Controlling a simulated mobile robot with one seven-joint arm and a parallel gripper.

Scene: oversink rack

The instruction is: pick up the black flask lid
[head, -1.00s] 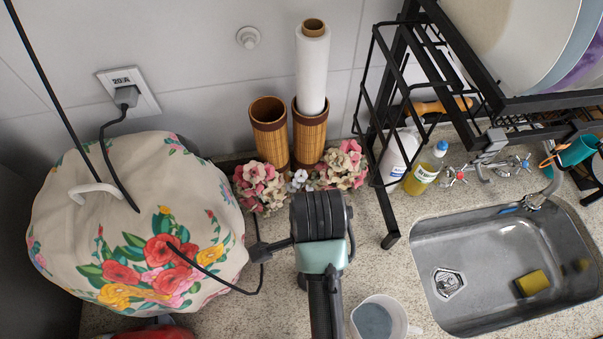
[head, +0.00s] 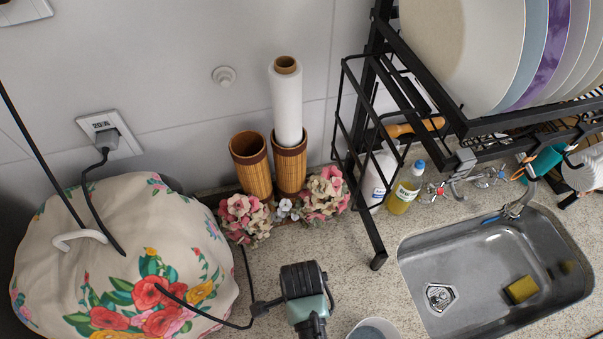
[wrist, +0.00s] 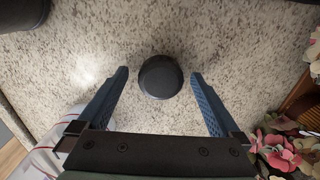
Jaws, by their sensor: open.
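The black flask lid (wrist: 160,77) is a dark round piece on the speckled counter, near the middle of the wrist view. My gripper (wrist: 159,74) is open, with one blue finger to the left of the lid and one to the right. There is a visible gap between the lid and each finger. I cannot tell how far above the counter the fingertips are. In the head view my arm's end shows at the bottom centre, and I cannot make out the lid there.
Flowers (head: 325,195) and bamboo holders (head: 252,165) stand by the wall. A floral cover (head: 120,260) fills the left, with a black cable crossing it. A pale cup (head: 375,329) is at the bottom edge. The sink (head: 480,310) and black rack (head: 345,130) are right.

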